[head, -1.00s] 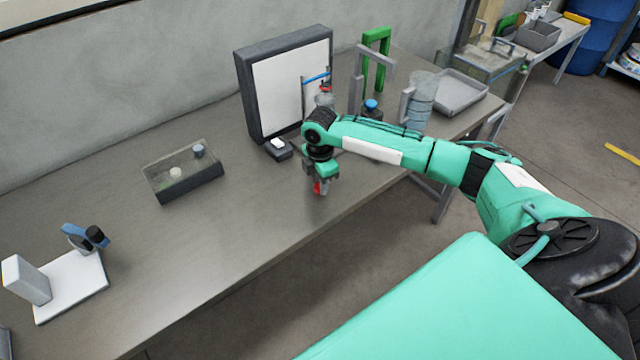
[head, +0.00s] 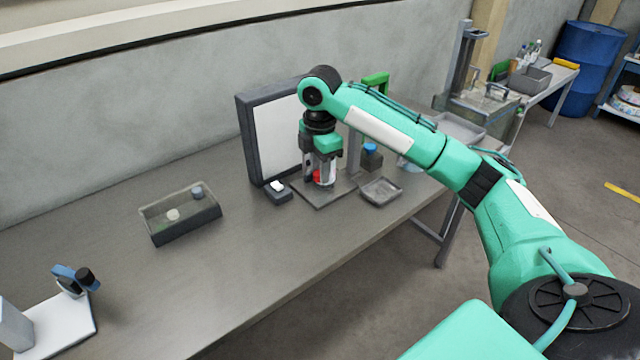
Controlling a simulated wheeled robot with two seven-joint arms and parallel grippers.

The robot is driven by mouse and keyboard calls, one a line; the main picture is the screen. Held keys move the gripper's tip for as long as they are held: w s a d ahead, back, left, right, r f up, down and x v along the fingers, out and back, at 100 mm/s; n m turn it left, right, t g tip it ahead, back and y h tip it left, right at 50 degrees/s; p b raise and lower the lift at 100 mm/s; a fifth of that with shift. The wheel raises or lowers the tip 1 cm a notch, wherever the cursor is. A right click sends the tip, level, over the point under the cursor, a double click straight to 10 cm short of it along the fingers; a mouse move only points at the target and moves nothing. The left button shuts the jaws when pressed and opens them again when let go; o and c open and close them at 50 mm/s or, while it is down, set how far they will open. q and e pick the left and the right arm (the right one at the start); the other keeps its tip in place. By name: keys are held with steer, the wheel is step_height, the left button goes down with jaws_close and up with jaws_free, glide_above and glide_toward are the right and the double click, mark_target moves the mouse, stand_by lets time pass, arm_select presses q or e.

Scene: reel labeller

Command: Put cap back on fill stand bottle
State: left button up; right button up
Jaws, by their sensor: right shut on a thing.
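My right gripper (head: 318,172) points down over the fill stand and is shut on a small red cap (head: 317,176). A clear bottle (head: 327,178) stands on the fill stand's grey base plate (head: 312,199), partly hidden by the gripper fingers. The cap appears in front of or beside the bottle's upper part; I cannot tell whether they touch. The bottle's mouth is hidden. My left gripper is out of view.
A dark-framed white panel (head: 270,135) stands behind. A small dark box (head: 279,193) is left of the stand. A blue-capped bottle (head: 371,158) and a shallow grey tray (head: 381,191) are to its right. A clear-walled bin (head: 181,220) sits left.

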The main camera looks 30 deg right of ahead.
steer(key=shift+r, duration=0.25)
steer(key=s+a+f+m, duration=1.1)
steer(key=s+a+m, duration=0.2)
steer(key=a+m, duration=0.2)
steer(key=shift+s+m, duration=0.2)
steer(key=shift+m, duration=0.9)
steer(key=shift+f, duration=0.1)
